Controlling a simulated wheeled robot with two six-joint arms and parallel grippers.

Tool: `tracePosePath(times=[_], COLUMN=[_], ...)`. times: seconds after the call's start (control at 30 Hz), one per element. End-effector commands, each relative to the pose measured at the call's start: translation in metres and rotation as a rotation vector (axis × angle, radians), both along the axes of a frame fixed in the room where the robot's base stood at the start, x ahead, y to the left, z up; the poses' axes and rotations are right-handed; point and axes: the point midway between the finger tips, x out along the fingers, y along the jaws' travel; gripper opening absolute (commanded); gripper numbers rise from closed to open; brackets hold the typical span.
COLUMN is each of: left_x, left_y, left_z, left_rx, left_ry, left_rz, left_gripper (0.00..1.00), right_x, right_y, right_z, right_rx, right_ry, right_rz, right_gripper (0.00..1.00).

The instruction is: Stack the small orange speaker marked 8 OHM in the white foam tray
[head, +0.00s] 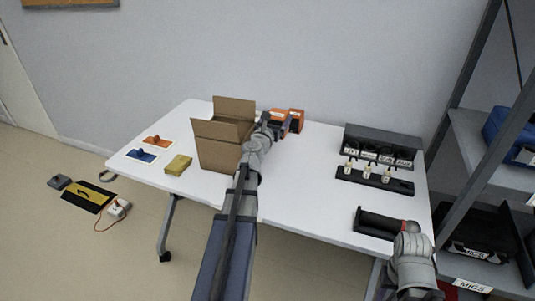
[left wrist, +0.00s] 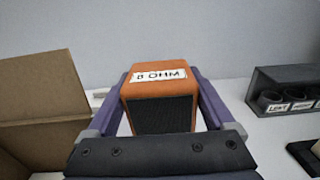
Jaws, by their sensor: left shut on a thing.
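The small orange speaker (left wrist: 158,88) fills the middle of the left wrist view, its label reading 8 OHM and its dark grille facing the camera. My left gripper (head: 279,124) is shut on it, with a purple finger on each side. In the head view the orange speaker (head: 296,115) shows past the gripper, behind the table's middle, right of the cardboard box. I cannot tell from these views how far it is above the table. I cannot make out the white foam tray. My right arm's grey end (head: 412,246) is at the table's front right; its fingers are not clear.
An open cardboard box (head: 216,150) stands close left of my left gripper. A black rack with labelled cups (head: 382,146) and a black holder with pale pegs (head: 375,181) are at right. A black tray (head: 366,231) lies by my right arm. The centre front is clear.

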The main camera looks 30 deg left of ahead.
Motion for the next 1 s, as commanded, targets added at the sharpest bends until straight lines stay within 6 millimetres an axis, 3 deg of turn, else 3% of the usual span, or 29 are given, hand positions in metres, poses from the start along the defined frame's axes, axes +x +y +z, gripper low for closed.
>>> tracePosePath(times=[0.43, 0.77, 1.0], left_x=[0.000, 0.000, 0.000], left_y=[0.000, 0.000, 0.000], left_z=[-0.057, -0.064, -0.090], left_rx=[-0.001, -0.001, -0.001], left_ry=[0.000, 0.000, 0.000], left_rz=[0.000, 0.000, 0.000], left_gripper=[0.00, 0.00, 0.00], right_x=[0.000, 0.000, 0.000], right_y=[0.000, 0.000, 0.000], right_z=[-0.057, -0.064, -0.090], right_rx=[0.000, 0.000, -0.002], right_ry=[0.000, 0.000, -0.001], right_rz=[0.000, 0.000, 0.001], right_gripper=[0.50, 0.50, 0.50])
